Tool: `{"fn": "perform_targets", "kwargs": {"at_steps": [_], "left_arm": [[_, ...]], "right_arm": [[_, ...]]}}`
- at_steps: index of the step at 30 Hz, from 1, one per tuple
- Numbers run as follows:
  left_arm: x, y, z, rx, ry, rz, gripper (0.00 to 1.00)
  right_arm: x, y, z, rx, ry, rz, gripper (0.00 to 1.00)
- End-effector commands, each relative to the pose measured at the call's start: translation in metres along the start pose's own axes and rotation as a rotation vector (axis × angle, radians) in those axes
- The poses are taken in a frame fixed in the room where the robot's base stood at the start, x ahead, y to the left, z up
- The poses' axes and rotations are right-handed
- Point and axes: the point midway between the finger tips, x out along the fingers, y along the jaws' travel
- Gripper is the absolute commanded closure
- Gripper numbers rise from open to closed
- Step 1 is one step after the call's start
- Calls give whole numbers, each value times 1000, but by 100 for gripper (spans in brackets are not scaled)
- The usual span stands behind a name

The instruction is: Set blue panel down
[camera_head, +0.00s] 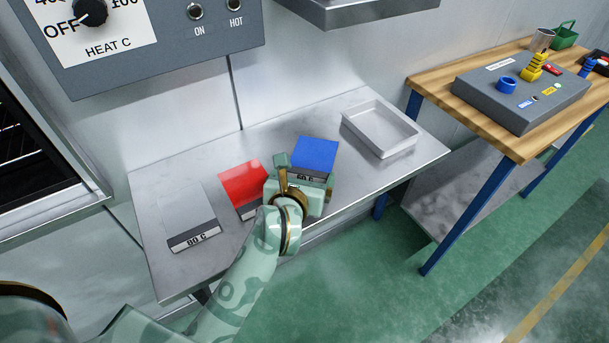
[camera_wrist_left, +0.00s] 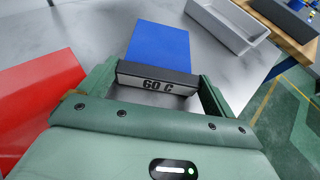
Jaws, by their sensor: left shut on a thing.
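The blue panel (camera_head: 316,155) has a dark label strip reading "60 C" along its near edge. It lies at or just above the metal table, between the red panel and the grey tray; I cannot tell whether it touches the surface. My left gripper (camera_head: 297,180) is shut on its near edge, over the label strip. In the left wrist view, the blue panel (camera_wrist_left: 158,48) extends away from between the two green fingers (camera_wrist_left: 157,82). The gripper hides part of the panel's near edge in the head view. My right gripper is not in view.
A red panel (camera_head: 242,181) lies close left of the gripper, and a silver panel (camera_head: 188,215) marked "80 C" lies farther left. A grey tray (camera_head: 381,128) stands at the right of the metal table (camera_head: 150,180). A wooden bench (camera_head: 430,88) with a grey box is beyond.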

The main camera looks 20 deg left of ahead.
Motion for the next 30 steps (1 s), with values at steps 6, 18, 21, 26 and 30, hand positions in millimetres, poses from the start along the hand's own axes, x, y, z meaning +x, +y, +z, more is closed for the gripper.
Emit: {"fn": "perform_targets", "kwargs": {"at_steps": [6, 18, 21, 26, 30], "left_arm": [[3, 0, -8, 1, 2, 0, 35], [5, 0, -19, -7, 19, -1, 0], [5, 0, -19, -8, 20, -2, 0], [-1, 0, -5, -12, 17, -2, 0], [-29, 0, -4, -6, 14, -2, 0]], "right_arm": [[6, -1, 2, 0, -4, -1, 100], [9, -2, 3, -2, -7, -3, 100], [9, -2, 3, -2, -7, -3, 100], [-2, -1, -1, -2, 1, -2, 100], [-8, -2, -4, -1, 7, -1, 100]]}}
